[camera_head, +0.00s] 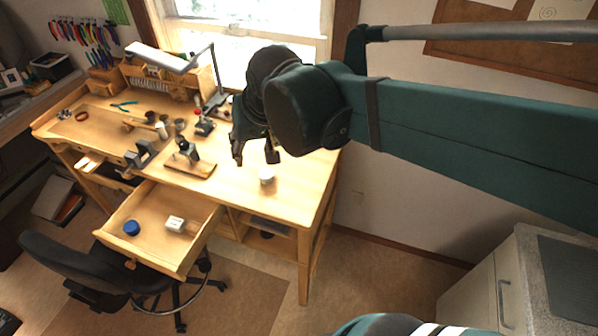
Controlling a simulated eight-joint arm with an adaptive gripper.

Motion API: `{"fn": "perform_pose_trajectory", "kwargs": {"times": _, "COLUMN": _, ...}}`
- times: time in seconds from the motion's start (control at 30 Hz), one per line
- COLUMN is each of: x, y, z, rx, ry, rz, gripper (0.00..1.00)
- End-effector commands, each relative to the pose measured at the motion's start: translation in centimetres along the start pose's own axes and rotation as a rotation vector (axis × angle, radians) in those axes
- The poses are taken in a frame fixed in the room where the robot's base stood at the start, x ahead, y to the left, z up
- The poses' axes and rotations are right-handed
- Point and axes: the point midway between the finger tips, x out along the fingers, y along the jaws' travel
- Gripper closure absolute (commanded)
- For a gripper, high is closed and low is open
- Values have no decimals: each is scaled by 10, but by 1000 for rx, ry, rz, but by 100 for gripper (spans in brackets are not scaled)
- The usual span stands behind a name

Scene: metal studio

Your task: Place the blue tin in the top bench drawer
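The bench drawer (189,252) is pulled out from the front of the wooden workbench. A round blue tin (131,228) lies inside it, toward the left. A small white box (174,224) lies in the drawer, right of the tin and apart from it. My gripper (256,161) is over the right part of the bench top, away from the drawer. It points down, its two dark fingers are spread, and nothing shows between them. A small white-topped jar (266,175) stands on the bench just below the gripper in the picture.
The workbench top (235,194) is clear at its front right. A microscope-like tool (187,152), a vise (141,155), a desk lamp (205,127) and small cups stand farther left and back. A black chair (75,272) stands close to the drawer's front left.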

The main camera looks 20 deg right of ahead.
Motion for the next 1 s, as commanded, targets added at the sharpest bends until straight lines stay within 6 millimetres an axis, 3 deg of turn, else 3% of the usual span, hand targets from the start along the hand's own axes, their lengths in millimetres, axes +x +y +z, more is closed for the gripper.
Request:
{"fn": "perform_pose_trajectory", "kwargs": {"times": 0.3, "x": -17, "y": 46, "z": 38, "rx": -68, "ry": 73, "rz": 19, "gripper": 63}}
{"fn": "perform_pose_trajectory", "kwargs": {"times": 0.6, "x": -24, "y": 79, "z": 72, "rx": -132, "ry": 133, "rz": 44, "gripper": 63}}
{"fn": "perform_pose_trajectory", "kwargs": {"times": 1.0, "x": -25, "y": 92, "z": 86, "rx": -162, "ry": 159, "rz": 58, "gripper": 63}}
